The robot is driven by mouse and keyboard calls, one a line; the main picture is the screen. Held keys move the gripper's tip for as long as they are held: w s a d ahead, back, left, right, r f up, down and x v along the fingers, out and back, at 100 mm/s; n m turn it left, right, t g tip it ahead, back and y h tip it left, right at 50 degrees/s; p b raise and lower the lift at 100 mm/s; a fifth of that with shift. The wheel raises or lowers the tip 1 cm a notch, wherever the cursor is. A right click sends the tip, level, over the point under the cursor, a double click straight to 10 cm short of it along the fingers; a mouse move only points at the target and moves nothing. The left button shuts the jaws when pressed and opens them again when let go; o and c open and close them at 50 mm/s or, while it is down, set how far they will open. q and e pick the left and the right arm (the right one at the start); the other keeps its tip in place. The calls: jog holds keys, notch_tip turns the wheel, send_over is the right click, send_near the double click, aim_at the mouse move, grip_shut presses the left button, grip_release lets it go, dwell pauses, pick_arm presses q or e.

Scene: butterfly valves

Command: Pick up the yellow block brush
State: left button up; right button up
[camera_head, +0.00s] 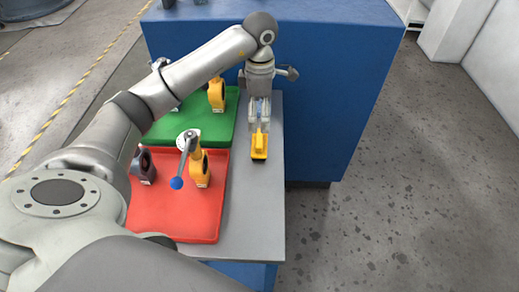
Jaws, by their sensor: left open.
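The yellow block brush (259,147) lies on the bare grey strip of the bench top, right of the trays, with a dark edge low on its near side. My left gripper (259,123) hangs down from the wrist just above the far part of the brush. Its fingers are open, pointing down and overlapping the brush's far end in this view. I cannot tell whether they touch it. My right gripper is not in view.
A red tray (205,226) and a green tray (212,136) hold yellow and dark valves; one has a blue-knobbed lever (177,183). A blue cabinet (335,95) stands behind the grey bench top (262,210). The grey surface nearer than the brush is clear.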

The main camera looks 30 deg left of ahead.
pick_arm(q)
jog(key=p, duration=0.1)
send_over(259, 138)
notch_tip(259, 138, down, 5)
jog(key=shift+d+r, duration=0.15)
jog(key=shift+f, duration=0.6)
notch_tip(259, 138, down, 4)
jog(key=shift+w+f+p, duration=0.1)
jog(key=shift+f+p, duration=0.05)
jog(key=shift+p, duration=0.75)
jog(key=shift+f, duration=0.3)
jog(key=c, duration=1.2)
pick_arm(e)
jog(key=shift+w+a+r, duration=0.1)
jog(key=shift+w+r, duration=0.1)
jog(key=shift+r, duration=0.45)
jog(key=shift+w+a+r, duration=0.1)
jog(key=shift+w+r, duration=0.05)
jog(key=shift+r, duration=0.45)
pick_arm(q)
notch_tip(259, 138, up, 9)
jog(key=shift+f+b, duration=0.1)
jog(key=shift+b, duration=0.9)
jog(key=shift+c, duration=0.2)
jog(key=shift+r, duration=0.65)
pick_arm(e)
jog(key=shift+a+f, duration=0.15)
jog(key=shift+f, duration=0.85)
